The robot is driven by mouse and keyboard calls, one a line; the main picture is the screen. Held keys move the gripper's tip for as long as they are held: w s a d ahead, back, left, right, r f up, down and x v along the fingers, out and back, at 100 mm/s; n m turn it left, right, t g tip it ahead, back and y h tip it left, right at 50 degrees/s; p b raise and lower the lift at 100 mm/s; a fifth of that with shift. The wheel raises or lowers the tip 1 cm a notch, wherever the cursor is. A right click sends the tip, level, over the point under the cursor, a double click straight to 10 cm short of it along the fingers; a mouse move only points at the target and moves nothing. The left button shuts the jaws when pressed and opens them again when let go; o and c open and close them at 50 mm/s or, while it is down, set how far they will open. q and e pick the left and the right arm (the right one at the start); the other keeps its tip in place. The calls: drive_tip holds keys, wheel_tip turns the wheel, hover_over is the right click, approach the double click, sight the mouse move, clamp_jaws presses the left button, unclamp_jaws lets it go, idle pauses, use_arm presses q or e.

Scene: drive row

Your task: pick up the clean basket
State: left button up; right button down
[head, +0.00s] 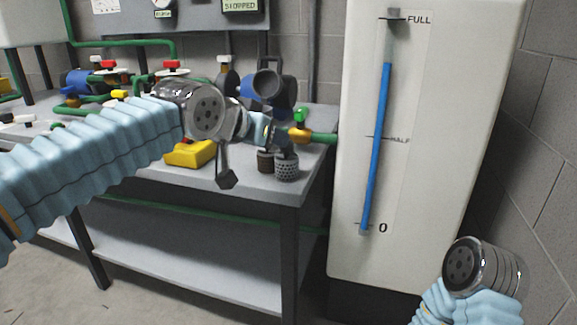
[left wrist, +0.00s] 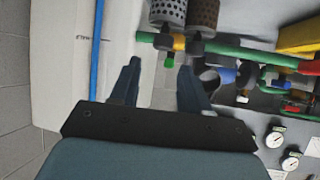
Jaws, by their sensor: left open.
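Two small perforated baskets stand side by side at the front right corner of the grey bench. The clean basket (head: 287,168) looks light grey with dark holes; the other basket (head: 265,161) is brownish and partly hidden behind it. In the left wrist view the grey basket (left wrist: 168,13) and the brownish basket (left wrist: 203,15) show at the top edge, beyond the fingertips. My left gripper (head: 270,134) is above and just behind the baskets, and its open, empty fingers (left wrist: 160,67) show in the wrist view. My right gripper is out of view; only part of that arm shows.
A tall white tank (head: 345,165) with a blue level gauge stands right of the bench (head: 225,178). A yellow block (head: 190,154) lies left of the baskets. Green pipes, valves and a dark housing (head: 268,82) fill the bench's back. The lower shelf (head: 190,265) is bare.

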sight(287, 159)
use_arm(q)
drive_tip(key=x, duration=0.7)
drive_tip(key=shift+w+f, duration=0.15)
drive_tip(key=shift+w, duration=0.3)
clamp_jaws()
